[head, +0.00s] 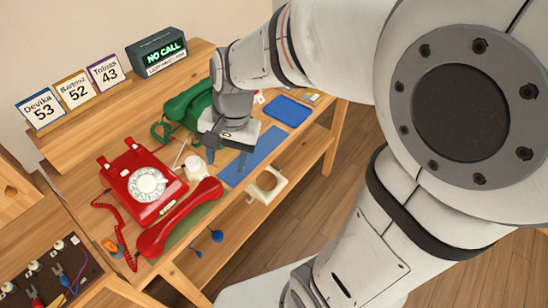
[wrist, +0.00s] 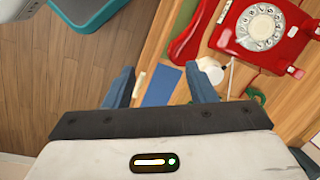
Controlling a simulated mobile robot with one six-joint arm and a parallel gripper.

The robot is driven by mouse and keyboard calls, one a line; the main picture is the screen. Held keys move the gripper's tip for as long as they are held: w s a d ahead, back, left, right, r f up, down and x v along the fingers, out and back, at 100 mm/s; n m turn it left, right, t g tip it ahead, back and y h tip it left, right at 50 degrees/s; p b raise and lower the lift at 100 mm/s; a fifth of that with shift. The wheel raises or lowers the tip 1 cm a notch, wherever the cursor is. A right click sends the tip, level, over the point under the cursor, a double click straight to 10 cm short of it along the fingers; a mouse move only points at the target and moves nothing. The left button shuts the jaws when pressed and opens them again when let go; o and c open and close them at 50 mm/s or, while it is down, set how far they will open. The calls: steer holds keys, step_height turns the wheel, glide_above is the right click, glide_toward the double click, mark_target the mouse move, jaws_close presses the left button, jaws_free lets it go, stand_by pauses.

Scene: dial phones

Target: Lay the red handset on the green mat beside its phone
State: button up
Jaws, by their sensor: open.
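The red phone (head: 146,183) sits on the wooden desk with its dial facing up and its cradle bare; it also shows in the wrist view (wrist: 262,48). The red handset (head: 180,218) lies in front of it along the desk's front edge, its coiled cord at the left. The green mat (head: 192,231) shows as a strip under and beside the handset, which covers most of it. My gripper (head: 229,162) is open and empty, over the blue mat to the right of the handset. In the wrist view the handset (wrist: 190,36) lies beyond its fingers, apart from them.
The green phone (head: 186,106) is behind my gripper. A blue mat (head: 262,147) lies beneath my gripper. A sign (head: 160,54) reading "NO CALL" and name cards stand on the back shelf.

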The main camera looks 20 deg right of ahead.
steer(key=s+d+r+n+t+h, duration=0.2)
steer(key=s+d+n, duration=0.4)
steer(key=d, duration=0.3)
steer(key=shift+r, duration=0.15)
steer(key=shift+s+d, duration=0.1)
